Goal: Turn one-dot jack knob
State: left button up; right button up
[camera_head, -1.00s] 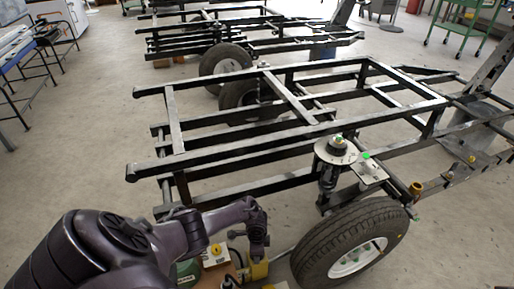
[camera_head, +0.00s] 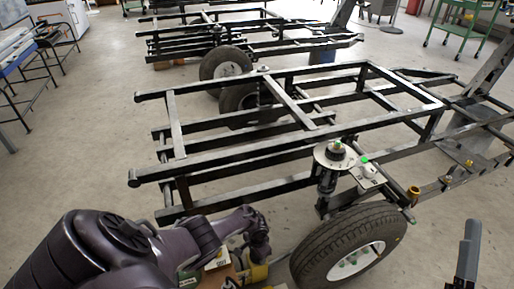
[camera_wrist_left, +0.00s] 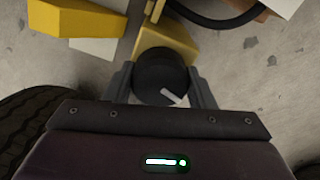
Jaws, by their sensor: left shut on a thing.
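In the left wrist view a round black knob (camera_wrist_left: 162,76) with a pale pointer mark sits on a yellow jack body (camera_wrist_left: 168,37). My left gripper (camera_wrist_left: 162,92) is shut on this knob, with one grey finger on each side. No dot marking is legible on it. In the head view my left gripper (camera_head: 258,256) reaches down to the yellow jack (camera_head: 257,272) at the bottom, left of the near wheel; its fingers and the knob are hidden by the wrist. A grey finger-like part at the lower right looks like my right gripper (camera_head: 468,255); only one finger shows.
The near tyre (camera_head: 315,250) stands close to the right of my left gripper. Above it is the spring strut (camera_head: 328,180) on the black trailer frame (camera_head: 240,150). A yellow block (camera_wrist_left: 75,18) lies near the jack. Open floor (camera_head: 75,165) is at the left.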

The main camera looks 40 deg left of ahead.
dwell(0.5)
pick_arm(q)
jog(key=o, duration=1)
